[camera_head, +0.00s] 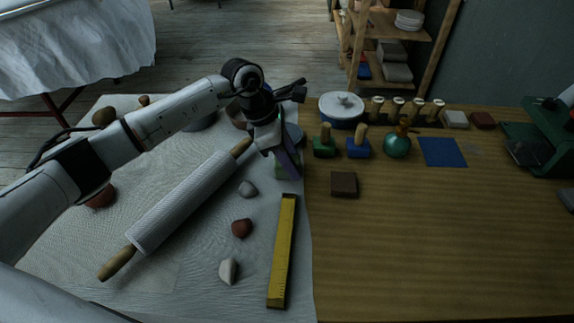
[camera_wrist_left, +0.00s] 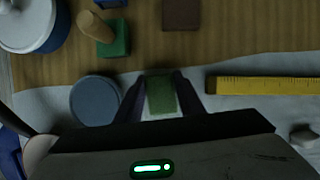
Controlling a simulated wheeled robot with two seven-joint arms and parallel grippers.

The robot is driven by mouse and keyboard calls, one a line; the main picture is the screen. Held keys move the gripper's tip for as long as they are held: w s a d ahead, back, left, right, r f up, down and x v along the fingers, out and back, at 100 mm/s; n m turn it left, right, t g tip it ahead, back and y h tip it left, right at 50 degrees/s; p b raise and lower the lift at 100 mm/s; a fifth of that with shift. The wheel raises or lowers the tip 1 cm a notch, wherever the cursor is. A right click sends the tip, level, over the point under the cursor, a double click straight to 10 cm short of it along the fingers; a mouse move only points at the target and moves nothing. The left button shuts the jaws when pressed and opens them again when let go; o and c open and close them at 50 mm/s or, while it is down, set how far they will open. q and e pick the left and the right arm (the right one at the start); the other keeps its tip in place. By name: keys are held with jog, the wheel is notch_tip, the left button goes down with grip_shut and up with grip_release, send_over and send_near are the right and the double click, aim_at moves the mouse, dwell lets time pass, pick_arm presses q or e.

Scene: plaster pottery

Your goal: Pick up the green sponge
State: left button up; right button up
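The green sponge (camera_wrist_left: 161,97) shows in the left wrist view as a small green block on the pale cloth by the wooden table. It lies between the two fingers of my left gripper (camera_wrist_left: 159,90), with a narrow gap visible on each side. The fingers are apart. In the head view my left gripper (camera_head: 288,164) points down over the sponge (camera_head: 281,173), which is mostly hidden behind it. Whether the fingertips are level with the sponge or above it I cannot tell. My right gripper is in neither view.
A blue-grey round thing (camera_wrist_left: 96,100) sits beside the left finger. A green wooden-handled block (camera_head: 324,151), a brown block (camera_head: 344,184) and a yellow ruler (camera_head: 283,250) lie nearby. A rolling pin (camera_head: 187,202) lies on the cloth. The wooden table's front right is clear.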

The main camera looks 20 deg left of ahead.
pick_arm(q)
jog(key=shift+c, duration=1.4)
jog(key=shift+r, duration=0.15)
notch_tip(320, 180, up, 10)
jog(key=shift+f, duration=0.1)
